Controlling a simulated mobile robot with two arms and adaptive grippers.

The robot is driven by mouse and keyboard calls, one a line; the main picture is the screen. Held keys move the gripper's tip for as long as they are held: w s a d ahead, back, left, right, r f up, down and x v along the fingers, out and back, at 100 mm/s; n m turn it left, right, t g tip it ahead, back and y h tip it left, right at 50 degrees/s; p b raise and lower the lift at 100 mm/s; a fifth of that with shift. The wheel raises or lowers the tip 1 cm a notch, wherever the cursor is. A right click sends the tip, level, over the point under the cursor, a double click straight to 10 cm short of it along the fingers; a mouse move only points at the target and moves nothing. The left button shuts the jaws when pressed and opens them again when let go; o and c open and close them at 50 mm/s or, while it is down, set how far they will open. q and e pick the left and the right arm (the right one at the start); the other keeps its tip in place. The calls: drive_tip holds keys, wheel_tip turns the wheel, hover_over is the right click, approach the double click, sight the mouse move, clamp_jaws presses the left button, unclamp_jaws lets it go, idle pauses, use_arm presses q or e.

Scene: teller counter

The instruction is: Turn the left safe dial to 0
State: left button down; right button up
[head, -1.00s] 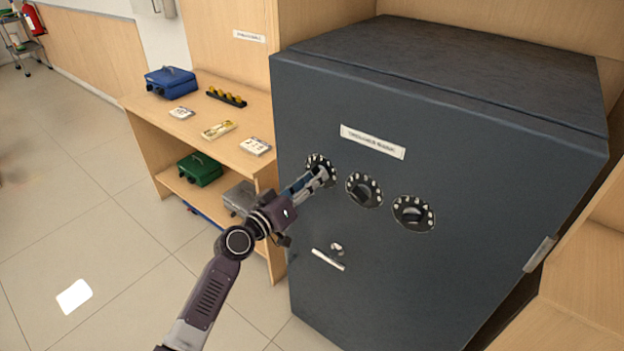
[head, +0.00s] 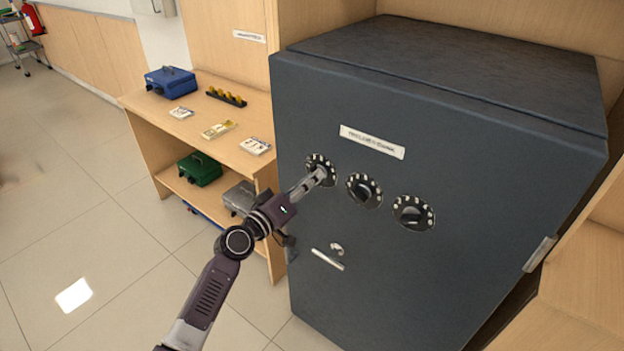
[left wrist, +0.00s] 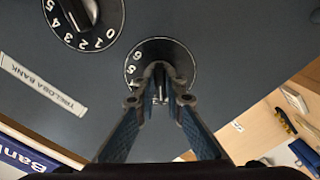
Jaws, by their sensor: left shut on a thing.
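The dark grey safe (head: 450,270) has three round black dials with white markings in a row on its door. My left gripper (head: 321,174) is at the left dial (head: 312,160), its fingers covering much of that dial in the head view. In the left wrist view the fingers (left wrist: 160,88) are shut on the knob of the left dial (left wrist: 184,56). Some digits show on the left side of its ring, 5 and 6 among them; the pointer's reading is hidden. The middle dial (head: 364,190) and right dial (head: 413,212) are untouched. My right gripper is not in view.
A safe handle (head: 328,259) and a small keyhole fitting (head: 337,248) sit below the dials. A wooden shelf unit (head: 150,105) stands left of the safe, with a blue cash box (head: 171,81), banknote bundles and a green box (head: 199,169). The floor at left is clear.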

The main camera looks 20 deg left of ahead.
use_arm(q)
drive_tip(key=n+p, duration=0.1)
drive_tip(key=n, duration=0.7)
drive_tip(key=shift+n, duration=0.4)
idle(0.4)
drive_tip(key=c, duration=2)
unclamp_jaws()
drive_tip(key=v, duration=1.2)
